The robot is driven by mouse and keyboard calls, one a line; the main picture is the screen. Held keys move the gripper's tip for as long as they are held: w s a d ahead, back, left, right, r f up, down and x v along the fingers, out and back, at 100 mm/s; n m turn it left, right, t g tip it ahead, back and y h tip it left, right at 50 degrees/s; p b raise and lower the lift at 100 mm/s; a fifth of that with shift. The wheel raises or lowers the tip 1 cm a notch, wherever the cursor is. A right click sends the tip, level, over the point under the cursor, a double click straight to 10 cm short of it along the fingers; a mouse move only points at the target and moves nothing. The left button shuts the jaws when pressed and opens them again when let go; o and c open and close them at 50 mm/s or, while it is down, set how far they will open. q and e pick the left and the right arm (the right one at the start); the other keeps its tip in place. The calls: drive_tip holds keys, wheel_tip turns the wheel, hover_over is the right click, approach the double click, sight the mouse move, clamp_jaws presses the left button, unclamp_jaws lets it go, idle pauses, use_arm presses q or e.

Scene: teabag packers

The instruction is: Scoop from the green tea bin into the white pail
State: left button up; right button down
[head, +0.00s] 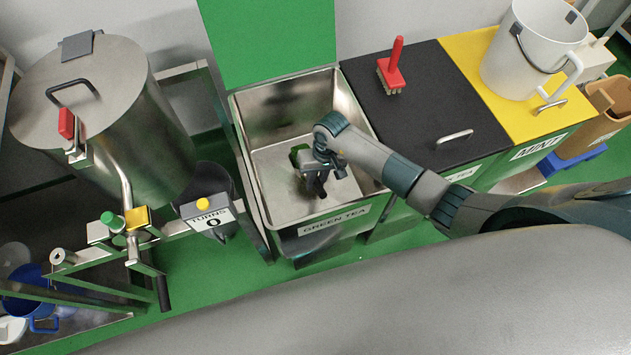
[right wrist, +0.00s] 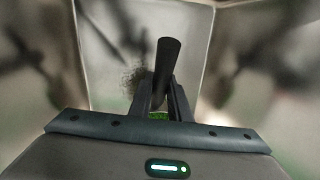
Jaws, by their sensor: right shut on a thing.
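The green tea bin (head: 275,110) is an open steel-lined bin with its lid raised and a GREEN TEA label on its front. My right gripper (head: 320,182) reaches down inside it, near the middle. In the right wrist view the gripper (right wrist: 160,100) is shut on a black handle (right wrist: 168,62), which I take to be the scoop's. A patch of dark specks, perhaps tea, shows beside the handle. The white pail (head: 525,60) stands upright on the yellow MINT lid at the far right. My left gripper is not in view.
A black lid (head: 425,95) with a red brush (head: 392,70) lies between the bin and the yellow lid. A large steel drum (head: 105,120) with a crank and a TURNS counter (head: 207,217) reading 0 stands at the left. Bin walls surround my right gripper.

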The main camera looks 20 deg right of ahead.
wheel_tip(320, 180, up, 38)
drive_tip(key=p, duration=1.5)
drive_tip(key=shift+r, duration=0.2)
drive_tip(key=shift+w, duration=0.1)
